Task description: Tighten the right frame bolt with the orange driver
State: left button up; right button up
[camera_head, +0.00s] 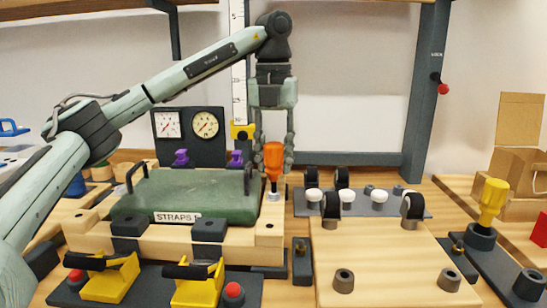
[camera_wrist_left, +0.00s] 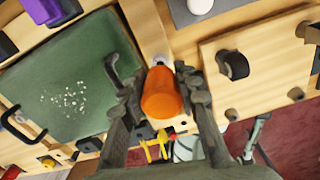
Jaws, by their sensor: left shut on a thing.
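The orange driver (camera_head: 273,155) is upright in my left gripper (camera_head: 273,166), whose fingers are shut on its handle from both sides. In the left wrist view the orange handle (camera_wrist_left: 162,95) lies between the fingers of the left gripper (camera_wrist_left: 160,90). A small silver piece (camera_head: 274,194) shows directly below the driver, at the right end of the wooden frame (camera_head: 268,228). I cannot tell whether it is the right frame bolt or the driver's lower end, nor whether the driver is seated. My right gripper is not in view.
A green lid marked STRAPS (camera_head: 190,195) with black handles lies just left of the driver. Yellow clamps (camera_head: 110,280) stand in front. A wooden board (camera_head: 390,260) with black and white fittings is to the right. A yellow driver (camera_head: 493,200) stands in a dark holder.

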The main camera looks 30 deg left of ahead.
pick_arm(q)
jog(key=m, duration=0.5)
jog(key=shift+d+m, duration=0.15)
jog(key=shift+m, duration=0.15)
jog(key=m, duration=0.4)
jog(key=shift+s+d+m, duration=0.1)
jog(key=shift+d+m, duration=0.05)
jog(key=shift+m, duration=0.25)
jog(key=o, duration=0.9)
jog(key=shift+o, duration=0.2)
jog(key=n, duration=0.3)
jog(key=shift+n, duration=0.4)
jog(key=n, duration=0.3)
jog(key=shift+a, duration=0.25)
jog(key=n, duration=0.3)
jog(key=shift+n, duration=0.4)
jog(key=n, duration=0.4)
jog(key=shift+a, duration=0.15)
